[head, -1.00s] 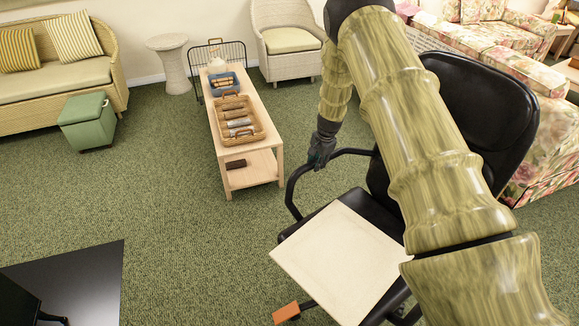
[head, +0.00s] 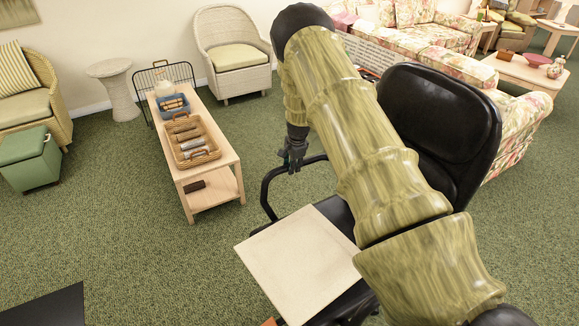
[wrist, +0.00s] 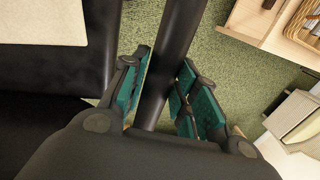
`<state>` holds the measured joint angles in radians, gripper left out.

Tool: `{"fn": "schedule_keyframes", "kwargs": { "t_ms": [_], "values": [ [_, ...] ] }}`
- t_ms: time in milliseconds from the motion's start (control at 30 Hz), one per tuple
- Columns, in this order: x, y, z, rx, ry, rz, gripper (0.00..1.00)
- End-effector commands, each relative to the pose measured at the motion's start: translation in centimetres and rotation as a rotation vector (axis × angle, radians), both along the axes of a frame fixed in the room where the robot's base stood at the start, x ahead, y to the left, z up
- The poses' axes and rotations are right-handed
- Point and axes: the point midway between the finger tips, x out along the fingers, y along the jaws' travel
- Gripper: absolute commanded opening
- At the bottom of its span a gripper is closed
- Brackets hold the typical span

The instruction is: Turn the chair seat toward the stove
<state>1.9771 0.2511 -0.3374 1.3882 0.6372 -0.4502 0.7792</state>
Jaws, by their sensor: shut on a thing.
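The black office chair (head: 438,110) stands at centre right in the head view, its backrest upright behind my arm. A cream square pad (head: 300,262) lies over the front of its black seat. My gripper (head: 290,166) is at the top of this armrest. In the wrist view, the teal-padded fingers of my gripper (wrist: 166,65) lie on both sides of the armrest bar (wrist: 178,28), shut on it. My arm hides part of the seat and backrest. I cannot make out a stove.
A low wooden table (head: 210,165) with baskets stands left of the chair. A black flat slab (head: 50,308) lies at the lower left. A floral sofa (head: 520,120) is behind the chair. Green carpet between slab and chair is clear.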

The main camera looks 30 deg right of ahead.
Motion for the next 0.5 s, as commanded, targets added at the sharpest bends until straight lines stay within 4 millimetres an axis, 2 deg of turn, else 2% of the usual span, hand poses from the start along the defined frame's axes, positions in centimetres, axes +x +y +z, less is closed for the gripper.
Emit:
{"fn": "schedule_keyframes", "kwargs": {
  "t_ms": [367,400,500],
  "values": [
    [0.02,-0.06,-0.01,-0.001,-0.001,-0.002,0.00],
    [0.02,-0.05,-0.01,-0.001,-0.001,-0.002,0.35],
    [0.02,-0.04,-0.01,-0.001,-0.001,-0.002,0.51]
  ]
}}
